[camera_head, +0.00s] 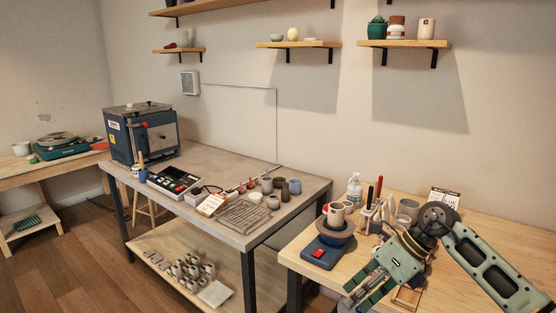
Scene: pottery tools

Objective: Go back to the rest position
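My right gripper (352,294) hangs over the front of the wooden table at the lower right, with its arm coming in from the right edge. Its fingers point down and to the left, look spread apart, and I see nothing held between them. My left gripper is out of view.
A blue-based pottery wheel (322,252) with a beige cup (336,214) stands just left of my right gripper. Tools, a bottle (354,189) and bowls stand behind it. A grey workbench (226,236) holds a kiln (142,134), a control box (174,181), a wire rack (243,216) and several cups.

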